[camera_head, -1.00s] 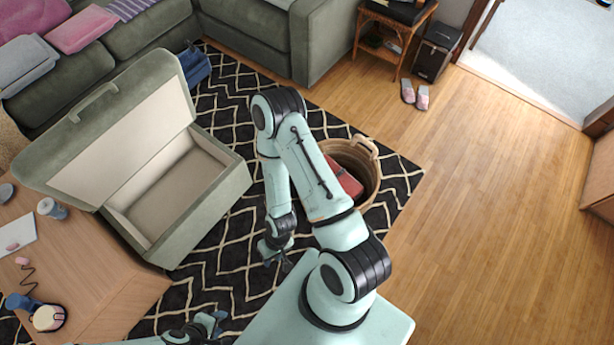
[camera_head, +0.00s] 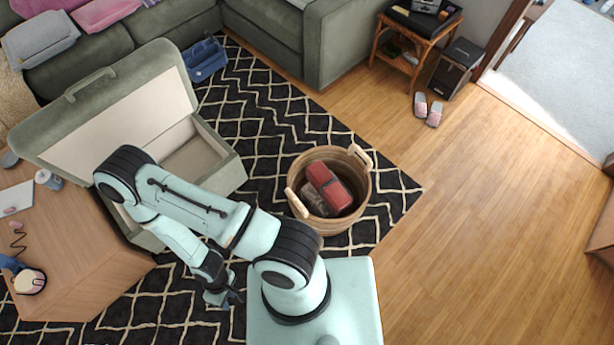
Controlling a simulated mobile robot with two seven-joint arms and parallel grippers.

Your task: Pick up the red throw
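The red throw (camera_head: 329,184) lies folded inside a round wicker basket (camera_head: 360,212) with two handles, which stands on the black patterned rug. A brownish item (camera_head: 315,201) lies beside the throw in the basket. My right gripper (camera_head: 228,297) hangs low over the rug, to the left of and nearer than the basket, apart from the throw. Its fingers look spread and nothing shows between them. My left gripper is not in view.
An open green storage ottoman (camera_head: 228,174) stands left of the basket. A wooden table (camera_head: 75,265) with small items is at left. Slippers (camera_head: 427,109) lie by a rattan side table (camera_head: 411,60). The wood floor at right is clear.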

